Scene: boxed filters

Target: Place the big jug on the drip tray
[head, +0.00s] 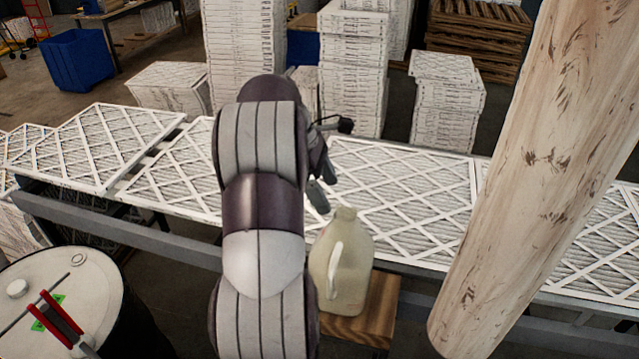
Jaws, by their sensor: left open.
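The big jug (343,270) is a beige plastic jug with a moulded handle. It stands upright on a wooden surface (375,315), just right of my left arm, which hides part of its left side. My left gripper (320,192) is partly hidden behind its own arm. Its dark fingers show up and left of the jug's neck, apart from it, open with nothing seen between them. I cannot make out a drip tray. My right gripper is not in view.
White pleated filters (400,190) cover a long conveyor behind the jug. A thick wooden post (540,170) slants across the right side. A pale drum (60,285) with a red-handled tool (62,318) stands at lower left. Filter stacks (350,75) and a blue bin (80,60) stand behind.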

